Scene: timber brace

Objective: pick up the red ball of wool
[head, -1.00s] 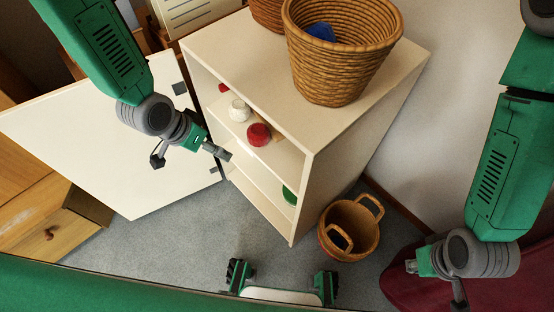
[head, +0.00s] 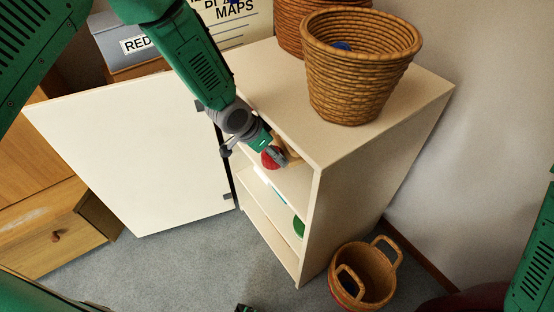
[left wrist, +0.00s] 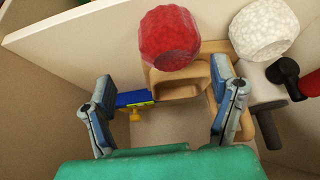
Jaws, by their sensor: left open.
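The red ball of wool (head: 269,161) is on the upper shelf inside the open white cabinet, partly covered by my left gripper (head: 277,153) in the head view. In the left wrist view the red ball (left wrist: 168,38) is at the top, beyond the two spread fingers of my left gripper (left wrist: 163,95). The gripper is open and empty; the ball is not between its fingertips in that view. A white ball (left wrist: 264,30) sits to the right of the red one. My right gripper is out of view.
A wooden piece with an opening (left wrist: 180,86) and a blue and yellow toy (left wrist: 134,99) are close to the fingers. Dark-handled items (left wrist: 287,75) are at right. The cabinet door (head: 135,155) is open at left. Baskets (head: 355,85) stand on top.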

